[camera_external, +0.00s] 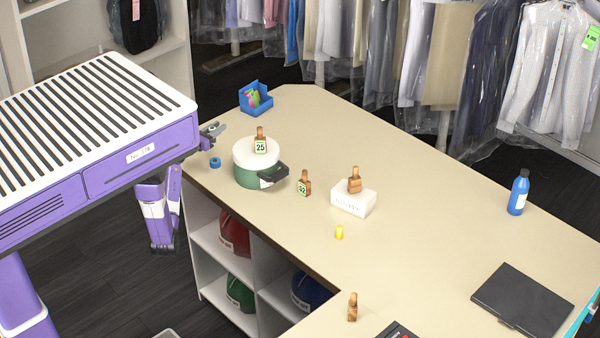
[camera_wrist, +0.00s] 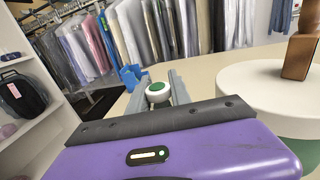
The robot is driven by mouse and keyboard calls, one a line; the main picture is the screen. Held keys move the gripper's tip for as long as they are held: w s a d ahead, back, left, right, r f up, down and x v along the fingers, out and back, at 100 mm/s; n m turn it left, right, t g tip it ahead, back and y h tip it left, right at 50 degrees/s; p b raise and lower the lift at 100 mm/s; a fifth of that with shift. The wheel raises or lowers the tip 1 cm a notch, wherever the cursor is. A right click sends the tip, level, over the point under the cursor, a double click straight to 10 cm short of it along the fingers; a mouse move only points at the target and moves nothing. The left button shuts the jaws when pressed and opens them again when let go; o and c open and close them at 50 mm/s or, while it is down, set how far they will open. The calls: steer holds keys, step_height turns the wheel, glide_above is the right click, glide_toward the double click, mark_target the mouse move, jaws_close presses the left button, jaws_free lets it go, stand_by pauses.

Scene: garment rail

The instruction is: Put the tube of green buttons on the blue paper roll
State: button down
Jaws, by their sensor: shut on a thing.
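My gripper (camera_external: 212,131) is over the far left edge of the counter, left of the green pot. In the wrist view a tube with a white rim and a green round end (camera_wrist: 157,90) sits between my two grey fingers, which are shut on it. I cannot make out this tube clearly in the external view. A small blue ring-shaped roll (camera_external: 215,162), likely the blue paper roll, lies on the counter just below my gripper in the picture, apart from it. The roll does not show in the wrist view.
A green pot with a white lid (camera_external: 247,176) stands right of the roll, with a numbered wooden stamp (camera_external: 260,145) on it. A blue bin (camera_external: 256,107) stands at the far corner. Several wooden stamps and a white box (camera_external: 352,202) stand farther right.

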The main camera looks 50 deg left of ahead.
step_height(320, 180, down, 9)
steer(key=shift+r+b, duration=0.1)
steer(key=shift+b, duration=0.8)
steer(key=shift+f, duration=0.2)
steer(key=c, duration=1.2)
jaws_free()
steer(key=shift+r, duration=0.15)
steer(key=s, duration=0.4)
steer(key=s+d+b, duration=0.1)
steer(key=s, duration=0.7)
steer(key=shift+d, duration=0.4)
